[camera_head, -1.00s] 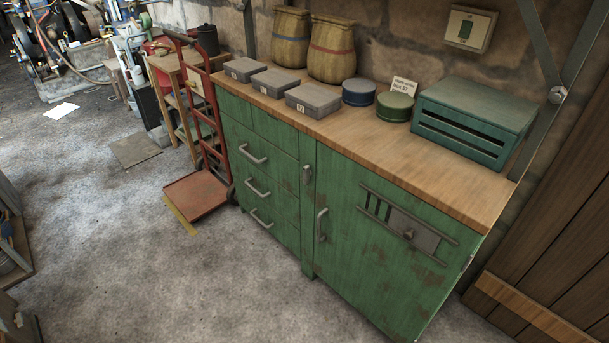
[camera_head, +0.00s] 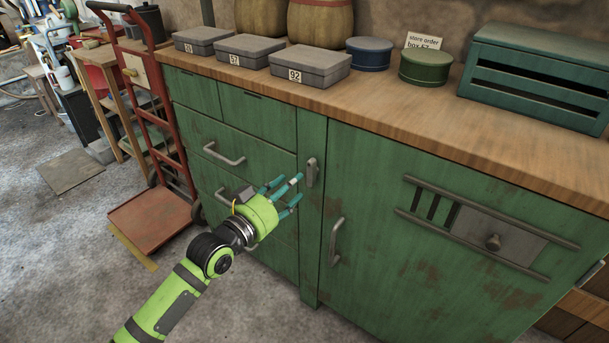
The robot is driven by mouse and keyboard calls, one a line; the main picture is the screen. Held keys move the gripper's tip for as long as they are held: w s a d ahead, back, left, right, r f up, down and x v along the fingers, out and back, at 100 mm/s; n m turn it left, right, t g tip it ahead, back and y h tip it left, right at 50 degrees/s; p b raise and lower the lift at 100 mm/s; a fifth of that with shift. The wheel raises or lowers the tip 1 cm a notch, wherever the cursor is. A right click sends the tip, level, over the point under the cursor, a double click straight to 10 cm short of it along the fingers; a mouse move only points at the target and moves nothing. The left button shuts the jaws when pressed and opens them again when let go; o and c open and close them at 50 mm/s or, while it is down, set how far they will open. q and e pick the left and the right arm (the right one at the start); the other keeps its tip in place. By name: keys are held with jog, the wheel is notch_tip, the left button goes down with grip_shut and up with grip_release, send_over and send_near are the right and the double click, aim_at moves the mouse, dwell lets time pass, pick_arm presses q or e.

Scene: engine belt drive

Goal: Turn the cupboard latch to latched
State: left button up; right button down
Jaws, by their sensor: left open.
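The cupboard latch (camera_head: 312,172) is a small grey metal piece on the narrow green post between the drawers and the cupboard door. It stands upright, its long side vertical. The green cupboard door (camera_head: 380,250) is shut, with a curved grey handle (camera_head: 336,242) at its left edge. My left gripper (camera_head: 294,190) has teal fingers and a lime-green body. Its fingers are spread open and empty, just left of the latch and pointing toward it. I cannot tell the exact gap; no contact shows. My right gripper is out of view.
Several drawers with grey handles (camera_head: 224,155) lie left of the latch, partly behind my left gripper. Grey boxes (camera_head: 309,66) and round tins (camera_head: 426,68) stand on the wooden worktop (camera_head: 400,115). A red hand truck (camera_head: 150,215) stands left of the cabinet.

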aim_at(311, 169)
pick_arm(q)
jog(key=b+x, duration=0.1)
jog(key=x, duration=0.4)
jog(key=shift+w+d+r, duration=0.15)
jog(key=shift+d, duration=0.2)
jog(key=shift+w+d, duration=0.35)
jog(key=shift+w, duration=0.15)
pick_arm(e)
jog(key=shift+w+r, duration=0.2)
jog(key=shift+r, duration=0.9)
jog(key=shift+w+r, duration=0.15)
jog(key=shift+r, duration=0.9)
pick_arm(q)
grip_shut()
